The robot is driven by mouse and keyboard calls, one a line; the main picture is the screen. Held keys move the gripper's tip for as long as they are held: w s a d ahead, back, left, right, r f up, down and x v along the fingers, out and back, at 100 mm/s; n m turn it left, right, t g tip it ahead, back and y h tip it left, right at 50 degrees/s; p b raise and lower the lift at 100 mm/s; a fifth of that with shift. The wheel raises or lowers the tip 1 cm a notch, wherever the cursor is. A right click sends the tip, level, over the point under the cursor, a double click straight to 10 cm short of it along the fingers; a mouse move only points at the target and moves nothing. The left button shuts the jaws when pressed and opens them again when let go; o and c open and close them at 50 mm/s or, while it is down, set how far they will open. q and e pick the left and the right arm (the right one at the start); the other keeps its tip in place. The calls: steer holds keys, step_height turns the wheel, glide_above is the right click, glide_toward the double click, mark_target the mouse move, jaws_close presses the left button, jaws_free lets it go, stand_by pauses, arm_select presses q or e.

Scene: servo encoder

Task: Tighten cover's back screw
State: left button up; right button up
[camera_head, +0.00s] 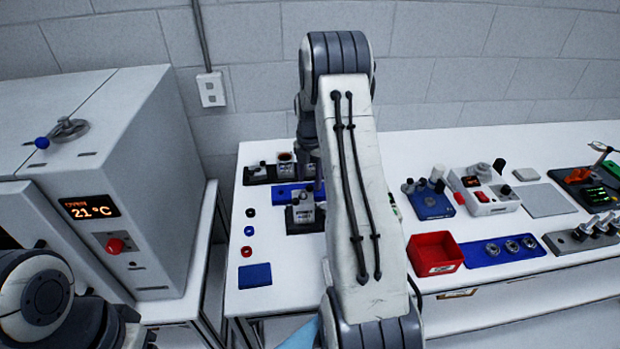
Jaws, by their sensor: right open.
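My right arm comes up through the middle of the view, and its wrist bends down behind the forearm. The right gripper (314,180) is mostly hidden by my arm; it is open, above the back left part of the bench near a blue plate (283,194). A small grey unit on a black base (303,215) stands just in front of the plate, partly behind my arm. I cannot make out the cover or its back screw. My left arm shows at the bottom left; its gripper is out of view.
Two small fixtures (258,173) stand at the back left. Several rings (248,231) and a blue pad (255,276) lie along the left edge. A red bin (434,254) and a blue tray (478,255) stand right of my arm. An oven (125,190) stands left.

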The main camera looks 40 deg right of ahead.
steer(key=shift+f, duration=0.75)
jaws_close()
steer(key=shift+m, duration=0.3)
